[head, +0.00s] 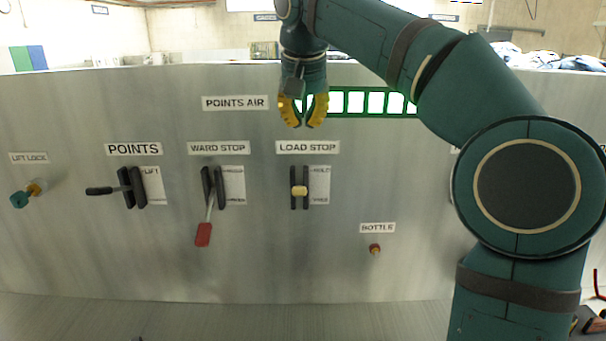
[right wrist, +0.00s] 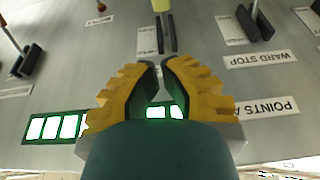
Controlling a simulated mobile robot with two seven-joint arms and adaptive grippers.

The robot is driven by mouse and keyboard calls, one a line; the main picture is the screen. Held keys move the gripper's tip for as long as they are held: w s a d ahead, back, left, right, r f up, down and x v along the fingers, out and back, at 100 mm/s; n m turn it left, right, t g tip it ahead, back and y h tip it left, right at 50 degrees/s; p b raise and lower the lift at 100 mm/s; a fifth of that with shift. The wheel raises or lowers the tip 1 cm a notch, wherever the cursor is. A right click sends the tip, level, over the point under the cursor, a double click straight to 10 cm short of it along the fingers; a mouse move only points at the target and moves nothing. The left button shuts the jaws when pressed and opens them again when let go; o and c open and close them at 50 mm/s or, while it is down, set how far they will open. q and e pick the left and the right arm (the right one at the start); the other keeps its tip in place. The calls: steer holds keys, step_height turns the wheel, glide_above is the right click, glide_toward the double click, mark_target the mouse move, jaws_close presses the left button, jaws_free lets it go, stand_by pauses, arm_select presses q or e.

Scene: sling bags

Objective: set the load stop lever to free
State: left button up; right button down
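The load stop lever (head: 299,191) has a pale yellow knob between two black upright guides under the LOAD STOP label (head: 308,147). Its knob points out toward me, about mid-height of the guides. The plate beside it reads HOLD at the top and what looks like FREE at the bottom. My right gripper (head: 303,126) hangs above the label, apart from the lever, its yellow fingertips almost together with nothing between them. The right wrist view shows the fingers (right wrist: 160,64) pointing toward the lever's knob (right wrist: 161,5) at the top edge. My left gripper is out of view.
The ward stop lever (head: 204,234) with a red handle and the points lever (head: 99,190) stand to the left. A small bottle knob (head: 375,249) is lower right. A green-framed lit strip (head: 372,102) lies behind the gripper. The panel below the load stop lever is clear.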

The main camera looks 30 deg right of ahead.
steer(key=b+x, duration=0.1)
steer(key=x, duration=0.7)
steer(key=shift+d+f, duration=0.1)
steer(key=shift+f, duration=0.1)
step_height(320, 180, down, 2)
steer(key=shift+s+f+b, duration=0.15)
steer(key=shift+b, duration=0.4)
steer(key=shift+s+a+f, duration=0.4)
steer(key=shift+f, duration=0.4)
steer(key=shift+b, duration=0.3)
steer(key=shift+s+a+f+t+h+b, duration=0.15)
steer(key=shift+s+f+t+b, duration=0.2)
steer(key=shift+b, duration=0.6)
steer(key=shift+s+a+f+t+h+b, duration=0.15)
steer(key=shift+f+b, duration=0.3)
steer(key=shift+b, duration=0.45)
step_height(320, 180, down, 10)
steer(key=s+t+h+b, duration=0.1)
steer(key=t+h+b, duration=0.1)
steer(key=b, duration=1.2)
steer(key=shift+s+a+f+t+b, duration=0.25)
steer(key=shift+a+t+b, duration=0.15)
steer(key=shift+a, duration=0.1)
